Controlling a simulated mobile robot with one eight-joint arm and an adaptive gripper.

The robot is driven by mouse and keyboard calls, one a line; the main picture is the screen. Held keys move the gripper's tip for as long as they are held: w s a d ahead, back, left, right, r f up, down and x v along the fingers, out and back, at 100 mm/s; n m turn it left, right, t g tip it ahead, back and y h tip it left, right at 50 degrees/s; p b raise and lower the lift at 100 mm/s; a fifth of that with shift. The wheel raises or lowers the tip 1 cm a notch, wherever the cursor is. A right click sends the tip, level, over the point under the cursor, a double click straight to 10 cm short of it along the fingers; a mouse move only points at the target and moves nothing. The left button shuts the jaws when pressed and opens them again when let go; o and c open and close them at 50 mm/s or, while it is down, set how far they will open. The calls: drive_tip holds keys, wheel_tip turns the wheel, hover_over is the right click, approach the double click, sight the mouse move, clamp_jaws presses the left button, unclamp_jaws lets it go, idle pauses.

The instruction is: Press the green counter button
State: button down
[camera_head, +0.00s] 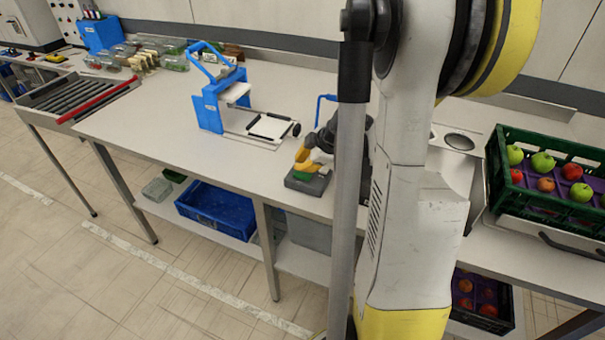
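The green counter button (299,174) sits on top of a dark grey box (307,184) near the front edge of the worktop. Only part of the button shows. My gripper (305,162), dark with yellow fingers, is directly over the button from the right, its fingertips at or just above it. I cannot tell whether they touch it or whether the button is pushed down. The fingers are small in this view and my arm hides part of the gripper, so its opening is unclear. I see nothing held in it.
A blue hand-press device (210,108) stands left of the button box. A green crate (500,150) of apples stands at the right. A roller conveyor (65,95) with a red bar and several clear punnets (140,55) lie at the left. The worktop (150,125) is clear at front left.

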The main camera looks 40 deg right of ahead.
idle(0.4)
drive_tip(key=shift+f+b, duration=0.45)
drive_tip(key=shift+f+b, duration=0.45)
drive_tip(key=shift+f, duration=0.05)
idle(0.6)
drive_tip(key=shift+r+p, duration=0.7)
drive_tip(key=shift+r, duration=0.25)
drive_tip(key=shift+r+p, duration=1.9)
drive_tip(key=shift+r, duration=0.6)
